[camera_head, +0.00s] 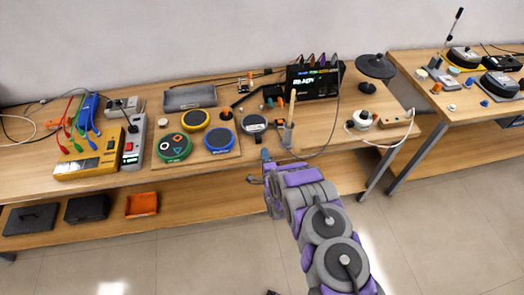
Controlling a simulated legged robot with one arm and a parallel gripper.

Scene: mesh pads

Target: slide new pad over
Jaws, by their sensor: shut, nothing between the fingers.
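Several round pads lie on the left half of the near wooden table: a yellow-rimmed pad (195,119), a green pad (173,148), a blue-rimmed pad (219,139) and a grey pad (254,124). The first three sit on a thin wooden board (203,160); the grey one is just right of it. I cannot tell which pad is the new one. My gripper (258,169) is at the table's front edge, below and right of the blue-rimmed pad. It is shut and empty, apart from all the pads. Its fingertips are small and partly hidden by my arm.
A yellow meter (90,154) with cables stands left of the pads. A grey tray (190,97) lies behind them. A tool cup (287,136) and a black display (316,80) stand to the right. A lower shelf holds an orange bin (142,205). A second table is at right.

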